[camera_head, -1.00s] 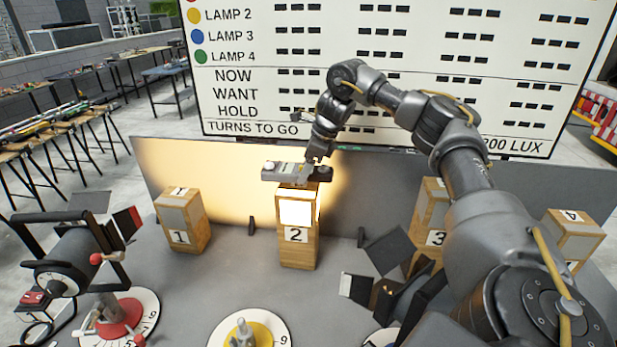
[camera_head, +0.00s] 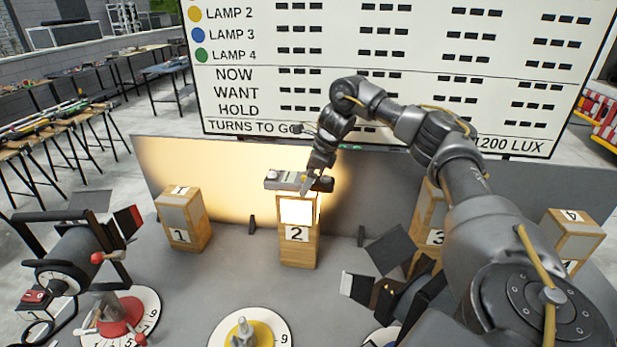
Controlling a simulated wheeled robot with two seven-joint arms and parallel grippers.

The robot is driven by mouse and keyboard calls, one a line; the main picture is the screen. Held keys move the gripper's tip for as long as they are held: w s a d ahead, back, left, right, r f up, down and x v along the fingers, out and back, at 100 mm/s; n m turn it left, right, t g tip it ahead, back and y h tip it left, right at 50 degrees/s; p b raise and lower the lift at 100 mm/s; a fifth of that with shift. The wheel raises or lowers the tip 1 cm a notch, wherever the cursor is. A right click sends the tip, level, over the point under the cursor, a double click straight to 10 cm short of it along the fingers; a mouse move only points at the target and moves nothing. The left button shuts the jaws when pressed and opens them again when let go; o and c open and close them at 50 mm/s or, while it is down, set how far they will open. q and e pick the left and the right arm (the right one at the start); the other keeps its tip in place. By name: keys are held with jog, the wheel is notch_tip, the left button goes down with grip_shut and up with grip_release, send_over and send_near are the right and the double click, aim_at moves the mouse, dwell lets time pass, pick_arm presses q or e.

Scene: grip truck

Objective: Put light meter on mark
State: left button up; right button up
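The light meter, a grey bar with a pale dome at its left end and a dark right end (camera_head: 279,181), lies level at the top of the wooden block numbered 2 (camera_head: 297,252). My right gripper (camera_head: 307,184) comes down on the meter from above, with a finger showing in front of its middle. It appears shut on the meter. The meter covers the block's top, so any mark there is hidden. I cannot tell whether the meter touches the block. My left gripper is not in view.
Block 1 (camera_head: 184,220) stands to the left; blocks 3 (camera_head: 427,212) and 4 (camera_head: 571,236) stand right, partly behind my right arm. A lamp on a red-based dial (camera_head: 118,320) is front left. A grey backdrop panel stands behind the blocks. Floor between blocks 1 and 2 is clear.

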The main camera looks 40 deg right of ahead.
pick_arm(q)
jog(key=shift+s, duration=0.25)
pick_arm(e)
jog(key=shift+r, duration=0.1)
jog(key=shift+r, duration=0.2)
pick_arm(q)
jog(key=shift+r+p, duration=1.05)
jog(key=shift+p, duration=0.05)
pick_arm(e)
jog(key=v, duration=1.1)
jog(key=shift+s+r, duration=0.2)
jog(key=shift+r, duration=0.05)
jog(key=shift+d, duration=0.15)
